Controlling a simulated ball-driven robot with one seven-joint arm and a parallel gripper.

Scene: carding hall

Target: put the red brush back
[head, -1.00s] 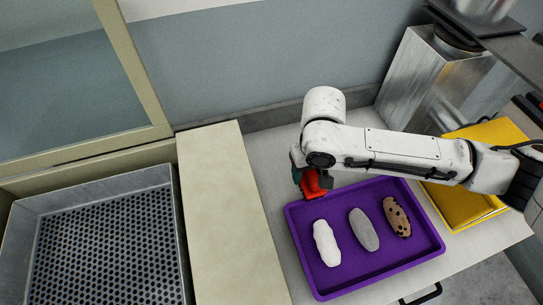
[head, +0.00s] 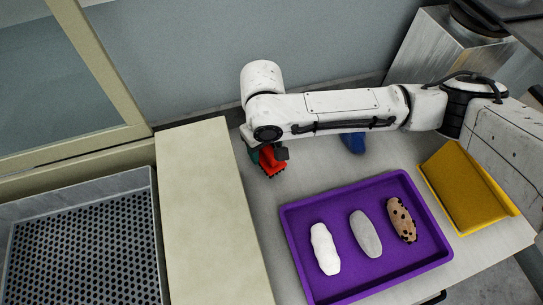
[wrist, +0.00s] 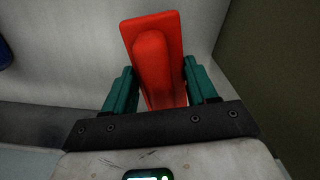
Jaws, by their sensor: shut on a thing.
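The red brush (head: 270,163) is held at the end of my arm, above the grey table beside the cream board. My gripper (wrist: 160,92) is shut on the brush, with one green finger on each side of its red body in the wrist view (wrist: 152,62). In the head view my gripper (head: 262,155) is partly hidden by my arm. I cannot tell how high the brush is above the table.
A purple tray (head: 290,230) holds a white, a grey and a spotted brown roll. A yellow tray (head: 462,190) lies at the right. A blue object (head: 353,142) lies partly behind my arm. A cream board (head: 205,225) and a perforated metal bin (head: 155,220) are at the left.

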